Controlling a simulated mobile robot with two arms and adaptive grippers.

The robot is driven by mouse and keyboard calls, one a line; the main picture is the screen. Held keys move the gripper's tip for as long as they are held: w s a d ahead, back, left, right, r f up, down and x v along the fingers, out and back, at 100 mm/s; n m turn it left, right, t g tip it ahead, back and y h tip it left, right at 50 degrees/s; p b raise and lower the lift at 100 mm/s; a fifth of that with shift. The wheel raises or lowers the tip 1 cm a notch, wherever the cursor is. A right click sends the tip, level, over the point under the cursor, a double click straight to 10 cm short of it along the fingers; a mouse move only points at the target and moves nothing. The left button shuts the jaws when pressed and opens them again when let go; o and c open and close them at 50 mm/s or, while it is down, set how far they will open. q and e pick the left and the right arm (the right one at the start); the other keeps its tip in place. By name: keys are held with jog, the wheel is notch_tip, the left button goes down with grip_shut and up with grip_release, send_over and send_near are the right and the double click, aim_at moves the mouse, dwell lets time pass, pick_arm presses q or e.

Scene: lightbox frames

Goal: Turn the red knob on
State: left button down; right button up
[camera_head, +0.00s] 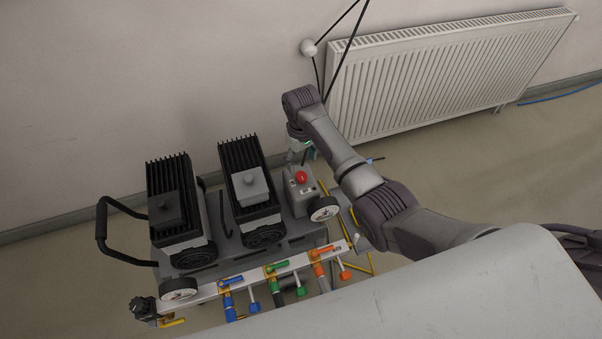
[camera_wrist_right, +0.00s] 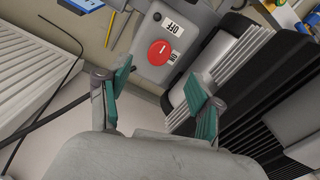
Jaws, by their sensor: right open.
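The red knob (camera_head: 301,177) sits on top of a small grey box (camera_head: 297,200) at the right end of a wheeled cart with machines. In the right wrist view the round red knob (camera_wrist_right: 160,53) bears a short white mark, with an OFF label (camera_wrist_right: 171,26) beside it and another, partly covered label at its edge. My right gripper (camera_head: 303,150) is just behind the knob in the head view. In the wrist view its two green-padded fingers (camera_wrist_right: 162,93) are spread and empty, apart from the knob. My left gripper is not in view.
Two black-finned machines (camera_head: 251,183) stand left of the box. Blue, green and orange valves (camera_head: 274,271) line the cart's front rail. A white radiator (camera_head: 440,78) is on the wall behind my right arm. Open floor lies to the right.

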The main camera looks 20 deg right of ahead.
aim_at(301, 176)
notch_tip(301, 176, down, 6)
jog(key=shift+f+b, duration=0.15)
jog(key=shift+b, duration=0.55)
jog(key=shift+f, duration=0.5)
jog(key=c, duration=0.9)
jog(key=shift+c, duration=1.2)
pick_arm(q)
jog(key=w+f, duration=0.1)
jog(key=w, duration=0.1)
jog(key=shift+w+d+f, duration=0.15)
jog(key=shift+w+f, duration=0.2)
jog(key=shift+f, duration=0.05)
